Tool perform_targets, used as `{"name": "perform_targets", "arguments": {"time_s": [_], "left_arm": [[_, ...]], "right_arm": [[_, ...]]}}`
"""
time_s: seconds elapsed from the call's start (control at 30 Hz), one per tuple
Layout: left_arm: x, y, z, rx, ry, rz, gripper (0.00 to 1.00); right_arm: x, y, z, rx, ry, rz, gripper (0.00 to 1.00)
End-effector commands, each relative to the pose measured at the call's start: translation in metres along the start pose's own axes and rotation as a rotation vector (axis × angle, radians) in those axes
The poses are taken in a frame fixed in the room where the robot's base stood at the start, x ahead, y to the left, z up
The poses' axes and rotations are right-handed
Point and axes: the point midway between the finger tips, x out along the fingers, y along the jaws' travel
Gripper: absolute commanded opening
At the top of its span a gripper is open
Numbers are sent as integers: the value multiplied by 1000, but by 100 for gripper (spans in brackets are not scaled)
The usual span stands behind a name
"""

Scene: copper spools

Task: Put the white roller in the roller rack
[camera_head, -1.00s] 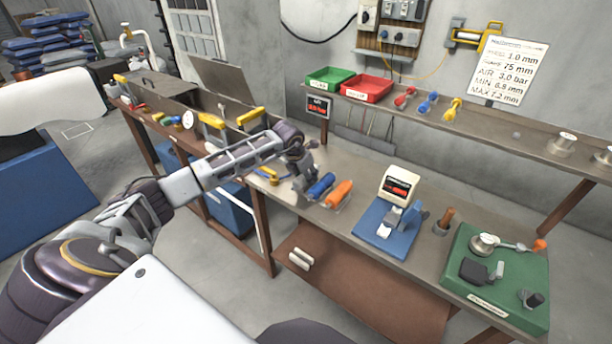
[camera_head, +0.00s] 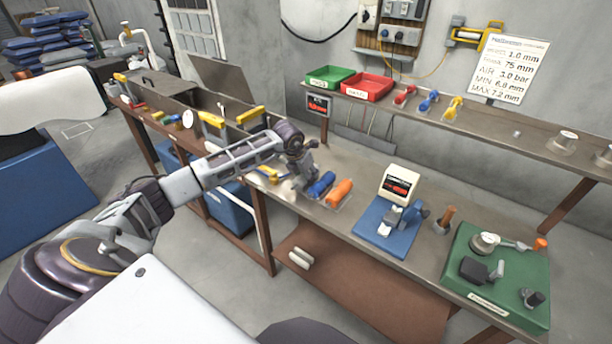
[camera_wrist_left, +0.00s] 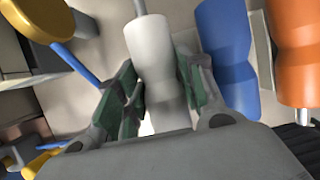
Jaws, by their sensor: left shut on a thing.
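The white roller (camera_wrist_left: 150,50) lies between the green-padded fingers of my left gripper (camera_wrist_left: 152,95) in the left wrist view, with a thin grey rod at its far end. The gripper is shut on it. In the head view my left gripper (camera_head: 300,182) points down at the bench, just left of a blue roller (camera_head: 321,185) and an orange roller (camera_head: 340,192). These lie side by side in the roller rack, which they mostly cover. The white roller is roughly parallel to the blue roller (camera_wrist_left: 228,55), with a small gap. I cannot tell whether it touches the rack. My right gripper is not seen.
A blue base with a white display device (camera_head: 398,185) stands to the right, then a green fixture board (camera_head: 515,290). Yellow-handled tools (camera_head: 250,116) lie to the left. A shelf with green (camera_head: 330,76) and red (camera_head: 366,87) trays runs behind. Bench between rack and device is clear.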

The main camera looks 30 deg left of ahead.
Motion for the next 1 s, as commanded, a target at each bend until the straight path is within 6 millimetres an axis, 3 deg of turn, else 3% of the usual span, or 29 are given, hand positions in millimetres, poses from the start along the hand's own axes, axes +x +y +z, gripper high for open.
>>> {"name": "perform_targets", "arguments": {"time_s": [0.2, 0.23, 0.43, 0.63, 0.73, 1.0], "left_arm": [[1, 0, 0, 0, -2, 0, 7], [1, 0, 0, 0, -2, 0, 40], [1, 0, 0, 0, -1, 0, 63], [1, 0, 0, 0, 0, -1, 63], [2, -1, -1, 1, 2, -1, 63], [-10, -1, -1, 0, 1, -1, 63]], "right_arm": [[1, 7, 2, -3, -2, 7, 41], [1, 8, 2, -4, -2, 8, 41], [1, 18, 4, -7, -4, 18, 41], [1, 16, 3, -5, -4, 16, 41], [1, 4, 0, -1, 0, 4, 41], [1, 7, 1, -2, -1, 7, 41]]}}
